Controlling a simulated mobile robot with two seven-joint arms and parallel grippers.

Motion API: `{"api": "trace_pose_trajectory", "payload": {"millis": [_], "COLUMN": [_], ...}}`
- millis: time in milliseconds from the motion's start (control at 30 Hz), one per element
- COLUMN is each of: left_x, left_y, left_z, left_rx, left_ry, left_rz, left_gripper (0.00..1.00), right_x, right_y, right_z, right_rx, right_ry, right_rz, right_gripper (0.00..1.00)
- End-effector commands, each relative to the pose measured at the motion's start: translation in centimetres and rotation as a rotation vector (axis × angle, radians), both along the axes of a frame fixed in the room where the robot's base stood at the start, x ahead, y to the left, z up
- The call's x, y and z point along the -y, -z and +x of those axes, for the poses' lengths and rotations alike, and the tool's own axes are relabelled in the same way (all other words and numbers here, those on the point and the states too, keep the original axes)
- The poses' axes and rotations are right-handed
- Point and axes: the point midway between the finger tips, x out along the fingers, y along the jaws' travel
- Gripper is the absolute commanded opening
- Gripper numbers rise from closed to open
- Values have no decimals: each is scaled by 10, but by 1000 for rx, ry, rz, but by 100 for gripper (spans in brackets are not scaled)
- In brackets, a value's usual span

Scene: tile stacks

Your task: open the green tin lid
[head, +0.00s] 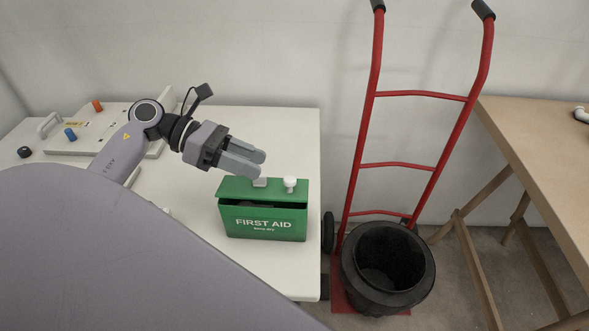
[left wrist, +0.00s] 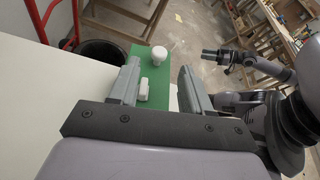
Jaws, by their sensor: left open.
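The green tin (head: 264,222), marked FIRST AID, stands upright near the right edge of the white table. Its green lid (head: 235,187) has a dark gap under its front edge. A white round knob (head: 290,182) and a small white block (head: 260,183) sit on the lid. My left gripper (head: 250,160) is open just above and behind the lid. In the left wrist view the block (left wrist: 144,89) lies between the fingers (left wrist: 160,87), and the knob (left wrist: 159,54) is beyond them. I see no contact. My right gripper (left wrist: 212,57) shows small in that view; its jaw opening is unclear.
A white board (head: 84,139) with orange and blue pegs and a handle lies at the table's back left. A red hand truck (head: 370,130) and a black bucket (head: 388,270) stand right of the table (head: 285,130). A wooden table (head: 545,130) is farther right.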

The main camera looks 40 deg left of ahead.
Motion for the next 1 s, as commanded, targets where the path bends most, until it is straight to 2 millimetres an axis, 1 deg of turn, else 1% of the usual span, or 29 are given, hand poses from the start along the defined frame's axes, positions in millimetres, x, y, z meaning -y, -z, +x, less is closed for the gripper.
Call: {"api": "trace_pose_trajectory", "payload": {"millis": [67, 133, 400, 533, 667, 900, 967, 1000], "left_x": [-1, 4, 39, 51, 56, 57, 57, 57], "left_y": [1, 3, 16, 23, 26, 27, 27, 27], "left_z": [-1, 1, 18, 23, 26, 26, 26, 26], "left_rx": [-2, 0, 2, 0, 0, 0, 0, -1], "left_ry": [0, 0, 0, -1, -1, -1, -1, 0], "left_rz": [6, 6, 4, 4, 6, 6, 6, 7], "left_gripper": [48, 48, 48, 48, 48, 48, 29, 16], "right_x": [0, 0, 0, 0, 0, 0, 0, 0], "right_y": [-1, -3, -12, -14, -15, -14, -14, -14], "right_z": [0, 0, 0, 0, 0, 0, 0, 0], "right_rx": [0, 0, 0, 0, 0, 0, 0, 0], "right_ry": [0, 0, 0, 0, 0, 0, 0, 0], "right_rz": [0, 0, 0, 0, 0, 0, 0, 0], "right_gripper": [36, 36, 36, 36, 36, 36, 36, 36]}}
